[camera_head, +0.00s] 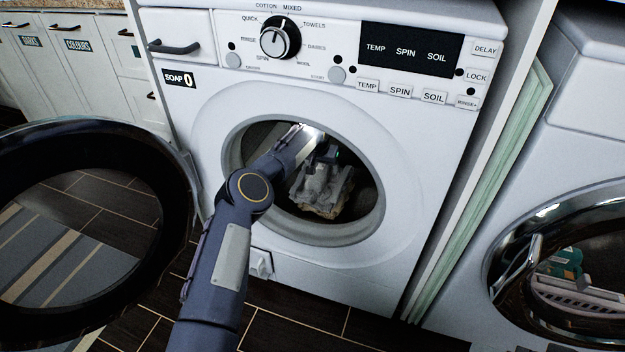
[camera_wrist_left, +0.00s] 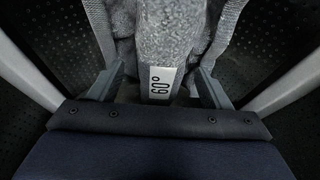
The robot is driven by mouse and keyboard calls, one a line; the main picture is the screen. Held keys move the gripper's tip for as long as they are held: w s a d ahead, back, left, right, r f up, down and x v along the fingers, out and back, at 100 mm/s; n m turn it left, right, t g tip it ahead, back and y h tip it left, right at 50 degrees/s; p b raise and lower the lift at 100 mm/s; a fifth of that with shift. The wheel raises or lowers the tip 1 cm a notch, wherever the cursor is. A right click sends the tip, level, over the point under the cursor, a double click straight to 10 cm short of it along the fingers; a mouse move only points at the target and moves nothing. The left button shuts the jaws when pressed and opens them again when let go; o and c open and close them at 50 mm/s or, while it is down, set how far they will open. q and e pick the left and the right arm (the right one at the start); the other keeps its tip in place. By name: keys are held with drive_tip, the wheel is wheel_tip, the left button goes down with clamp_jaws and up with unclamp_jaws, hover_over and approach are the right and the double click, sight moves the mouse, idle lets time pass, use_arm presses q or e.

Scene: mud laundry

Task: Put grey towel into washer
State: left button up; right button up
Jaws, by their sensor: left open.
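The grey towel (camera_head: 322,187) lies crumpled inside the drum of the front-loading washer (camera_head: 411,200). My left arm reaches through the round opening, and its gripper (camera_head: 328,152) is inside the drum at the towel's upper edge. In the left wrist view the gripper (camera_wrist_left: 158,88) is open, its two fingers on either side of the towel (camera_wrist_left: 168,35) and its white "60°" label. I cannot tell whether the fingers touch the cloth. My right gripper is not in view.
The washer's round door (camera_head: 178,190) stands swung open at the left. A second machine (camera_head: 585,160) with a round glass door is at the right. White cabinets (camera_head: 85,60) stand at the back left. A striped rug (camera_head: 60,250) lies on the dark tiled floor.

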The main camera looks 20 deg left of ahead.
sight(319, 169)
use_arm(q)
drive_tip(key=shift+p+v, duration=0.3)
drive_tip(key=shift+v, duration=0.9)
drive_tip(key=shift+s+a+f+b, duration=0.1)
drive_tip(key=shift+s+f+b, duration=0.15)
drive_tip(key=shift+s+b, duration=0.25)
drive_tip(key=shift+s+a+f+b, duration=0.1)
drive_tip(key=shift+s+f+b, duration=0.1)
drive_tip(key=shift+s+b, duration=0.3)
drive_tip(key=s+b, duration=0.5)
drive_tip(key=s, duration=0.3)
drive_tip(key=shift+s+a, duration=0.1)
drive_tip(key=shift+s, duration=0.2)
drive_tip(key=s+a+r, duration=0.1)
drive_tip(key=s+r, duration=0.5)
drive_tip(key=s, duration=0.4)
drive_tip(key=s+a+r, duration=0.1)
drive_tip(key=s+r, duration=0.6)
drive_tip(key=s, duration=0.3)
drive_tip(key=s+d+f+n+h, duration=0.1)
drive_tip(key=s+d, duration=0.1)
drive_tip(key=s, duration=0.9)
drive_tip(key=s+d+f+n+t+h, duration=0.1)
drive_tip(key=s+d+h, duration=0.1)
drive_tip(key=s, duration=0.9)
drive_tip(key=shift+s+d+h, duration=0.25)
drive_tip(key=shift+s+h, duration=0.05)
